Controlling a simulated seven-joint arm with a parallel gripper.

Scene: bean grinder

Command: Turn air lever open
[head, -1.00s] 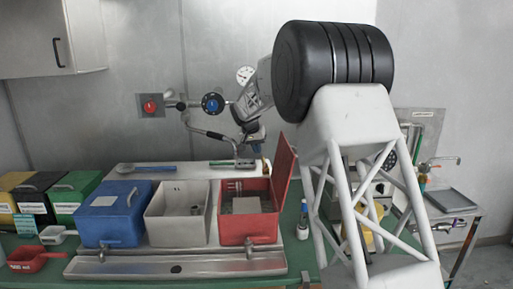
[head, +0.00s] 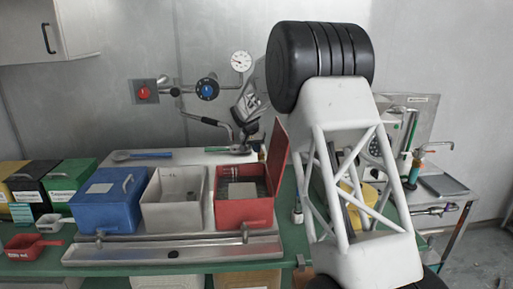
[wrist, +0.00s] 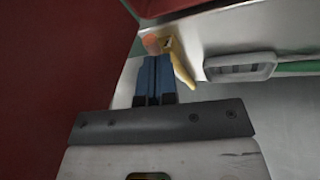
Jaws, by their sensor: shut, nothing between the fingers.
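In the wrist view my gripper (wrist: 155,58) is shut and empty, its blue fingers side by side. A small yellow lever-like piece (wrist: 182,68) slants just right of the fingertips, with an orange-red part (wrist: 152,43) at their ends. This may be the air lever; I cannot tell whether the fingers touch it.
A red bin (head: 243,212), a white bin (head: 172,217) and a blue bin (head: 103,214) stand in front. Pipes with a blue knob (head: 207,89) and a gauge (head: 241,61) are on the wall behind. In the wrist view a dark red panel (wrist: 50,70) is close at left.

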